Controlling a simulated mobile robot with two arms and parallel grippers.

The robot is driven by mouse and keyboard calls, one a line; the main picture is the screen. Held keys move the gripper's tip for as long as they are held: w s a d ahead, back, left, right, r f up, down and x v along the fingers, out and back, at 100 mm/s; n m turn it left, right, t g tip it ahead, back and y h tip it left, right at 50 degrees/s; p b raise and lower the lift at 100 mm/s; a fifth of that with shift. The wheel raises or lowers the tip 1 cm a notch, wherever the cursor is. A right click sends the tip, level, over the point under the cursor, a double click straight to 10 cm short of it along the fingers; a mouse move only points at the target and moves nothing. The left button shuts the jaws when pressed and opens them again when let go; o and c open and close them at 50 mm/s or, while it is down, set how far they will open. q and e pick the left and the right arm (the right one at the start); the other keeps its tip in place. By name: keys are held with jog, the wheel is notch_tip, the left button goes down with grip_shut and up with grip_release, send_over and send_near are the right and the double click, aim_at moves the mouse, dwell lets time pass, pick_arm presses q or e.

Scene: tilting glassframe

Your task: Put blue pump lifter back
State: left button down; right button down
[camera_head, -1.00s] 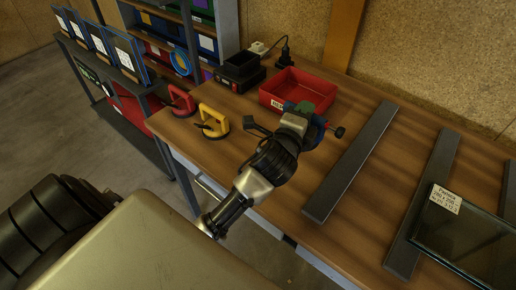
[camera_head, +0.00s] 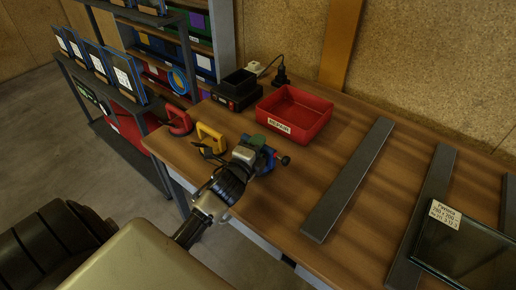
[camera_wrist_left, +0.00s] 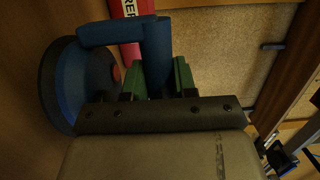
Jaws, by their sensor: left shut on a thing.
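My left gripper (camera_head: 258,147) reaches over the left part of the workbench and is shut on the handle of the blue pump lifter (camera_head: 268,164). In the head view the lifter is mostly hidden behind the gripper. In the left wrist view the green fingers (camera_wrist_left: 157,82) clasp the blue handle, and the round blue and black suction disc (camera_wrist_left: 84,85) shows at the left. I cannot tell whether the disc touches the bench. A yellow lifter (camera_head: 211,137) and a red lifter (camera_head: 178,119) stand in a row to the left of the gripper. My right gripper is out of view.
The wooden bench (camera_head: 300,180) holds a red bin (camera_head: 317,118) behind the gripper and a black charger (camera_head: 236,93) at the back. Dark bars (camera_head: 350,180) and a glass pane (camera_head: 465,250) lie to the right. A shelf (camera_head: 205,45) stands beyond the bench's left end.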

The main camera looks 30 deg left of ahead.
pick_arm(q)
jog(key=shift+f, duration=0.45)
jog(key=c, duration=1.3)
grip_release()
jog(key=shift+f, duration=0.2)
jog(key=o, duration=0.4)
jog(key=shift+r, duration=0.1)
jog(key=shift+s+r, duration=0.1)
jog(key=s, duration=0.7)
jog(key=s+d, duration=0.1)
jog(key=s, duration=0.2)
jog(key=shift+s+d+b, duration=0.1)
jog(key=shift+s+b, duration=0.15)
jog(key=shift+b, duration=0.15)
jog(key=shift+s, duration=0.65)
